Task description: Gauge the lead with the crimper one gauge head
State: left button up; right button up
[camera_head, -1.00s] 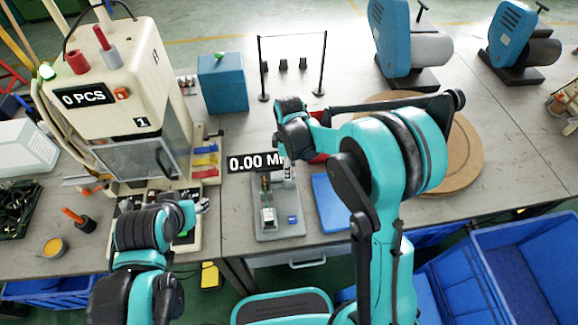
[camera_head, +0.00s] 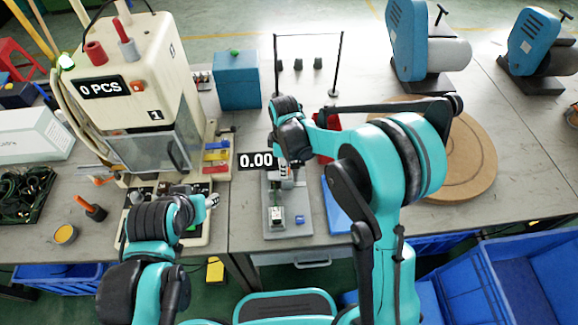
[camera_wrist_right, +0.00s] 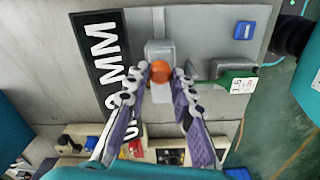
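The gauge stand is a grey base plate (camera_head: 291,228) with a black "0.00" MM display (camera_head: 256,160) behind it. In the right wrist view, an orange round knob (camera_wrist_right: 160,72) sits on the grey gauge head. My right gripper (camera_wrist_right: 160,78) has its two fingers on either side of this knob, open, with small gaps visible. A green piece with a white "1.5" label (camera_wrist_right: 242,85) lies beside the head; I cannot tell the lead clearly from it. My left gripper (camera_head: 212,201) is at the front of the press, its fingers too small to read.
The cream press (camera_head: 150,70) with a "0 PCS" display stands at left. A blue box (camera_head: 237,82) stands behind the gauge and a blue tray (camera_head: 340,212) to its right. A round wooden board (camera_head: 470,165) is farther right. Blue bins (camera_head: 530,270) stand on the floor.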

jog(key=shift+o, duration=1.2)
jog(key=shift+a, duration=0.2)
jog(key=shift+d, duration=0.1)
jog(key=shift+r, duration=0.2)
notch_tip(320, 180, up, 12)
jog(key=shift+f, duration=0.2)
